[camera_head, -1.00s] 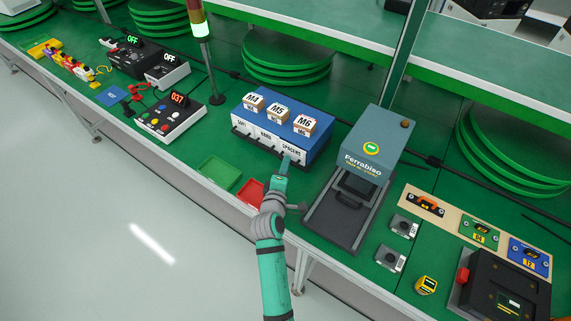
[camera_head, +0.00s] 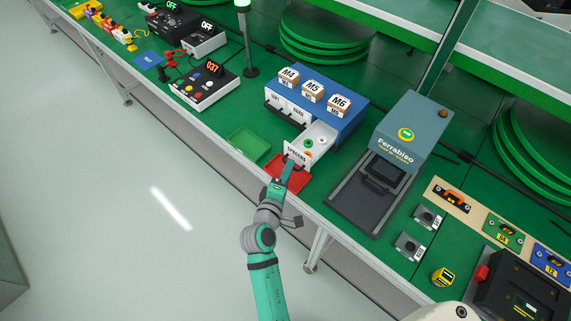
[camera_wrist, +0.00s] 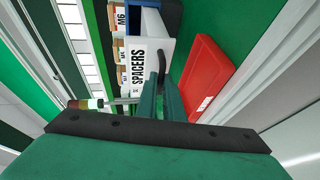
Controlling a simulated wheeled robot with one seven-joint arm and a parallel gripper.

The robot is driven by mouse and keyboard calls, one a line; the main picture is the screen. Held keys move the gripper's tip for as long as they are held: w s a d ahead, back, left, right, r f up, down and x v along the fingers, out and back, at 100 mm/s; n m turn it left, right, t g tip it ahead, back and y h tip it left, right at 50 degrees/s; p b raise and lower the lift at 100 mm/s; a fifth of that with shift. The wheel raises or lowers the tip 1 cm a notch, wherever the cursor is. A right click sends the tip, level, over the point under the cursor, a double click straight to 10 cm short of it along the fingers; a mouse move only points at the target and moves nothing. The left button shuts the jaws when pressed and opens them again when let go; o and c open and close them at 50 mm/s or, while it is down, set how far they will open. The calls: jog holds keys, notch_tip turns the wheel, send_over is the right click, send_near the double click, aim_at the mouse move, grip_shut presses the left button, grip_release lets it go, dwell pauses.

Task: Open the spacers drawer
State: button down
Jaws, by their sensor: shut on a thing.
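The spacers drawer (camera_head: 316,141) is the rightmost drawer of the blue cabinet (camera_head: 345,122). It stands pulled out toward the front edge of the bench, with several small coloured parts visible inside. Its white front is labelled SPACERS, and this label (camera_wrist: 138,76) also shows in the wrist view. My gripper (camera_head: 288,168) is at the drawer front, shut on the dark handle. In the wrist view my gripper (camera_wrist: 160,82) has its two green fingers around the handle (camera_wrist: 162,62). The other drawers are shut.
A red tray (camera_head: 291,178) lies just below the open drawer, and a green tray (camera_head: 249,145) is to its left. The grey Ferrabiso machine (camera_head: 409,137) stands close on the right. Boxes marked M4, M5 and M6 (camera_head: 338,104) sit on the cabinet.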

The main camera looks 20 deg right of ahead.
jog(key=shift+a, duration=0.1)
jog(key=c, duration=1.9)
grip_release()
jog(key=v, duration=1)
jog(key=shift+s+a, duration=0.15)
jog(key=shift+s, duration=0.1)
